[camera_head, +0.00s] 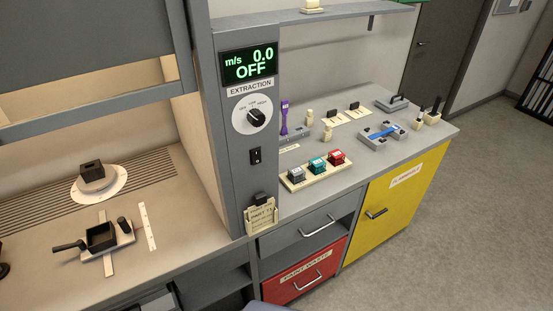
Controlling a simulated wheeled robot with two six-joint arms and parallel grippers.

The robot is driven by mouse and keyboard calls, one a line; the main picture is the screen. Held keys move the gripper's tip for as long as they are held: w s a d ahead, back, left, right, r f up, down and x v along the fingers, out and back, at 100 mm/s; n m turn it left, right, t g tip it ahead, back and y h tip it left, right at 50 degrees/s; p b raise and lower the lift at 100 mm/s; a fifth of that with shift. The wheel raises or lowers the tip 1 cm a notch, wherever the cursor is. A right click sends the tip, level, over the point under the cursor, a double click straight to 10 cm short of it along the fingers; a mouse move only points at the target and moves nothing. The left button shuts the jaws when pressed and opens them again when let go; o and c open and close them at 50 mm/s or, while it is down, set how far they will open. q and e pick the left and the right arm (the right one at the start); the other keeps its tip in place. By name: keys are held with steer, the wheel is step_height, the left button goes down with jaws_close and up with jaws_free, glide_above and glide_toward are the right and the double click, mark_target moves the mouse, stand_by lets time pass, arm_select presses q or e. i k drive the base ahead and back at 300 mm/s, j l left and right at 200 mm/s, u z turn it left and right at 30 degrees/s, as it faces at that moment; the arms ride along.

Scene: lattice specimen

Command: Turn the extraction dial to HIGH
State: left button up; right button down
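The extraction dial (256,117) is a black knob on a round white plate. It is on the front of a grey column, below an EXTRACTION label (250,88). Small position labels sit around the top of the plate. The knob's pointer is too small to read with certainty. Above it, a black display (249,63) shows "m/s 0.0" and "OFF" in green. A black rocker switch (256,155) is below the dial. Neither of my grippers is in view, and nothing covers the dial.
A fume hood with a raised sash (85,62) is left of the column, with a dark block on a white disc (97,182) inside. A card holder (261,216) hangs low on the column. The right bench holds several small items, including coloured blocks on a tray (310,179).

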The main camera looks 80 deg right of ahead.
mark_target(255, 116)
steer(key=z, duration=2.55)
steer(key=j, duration=0.1)
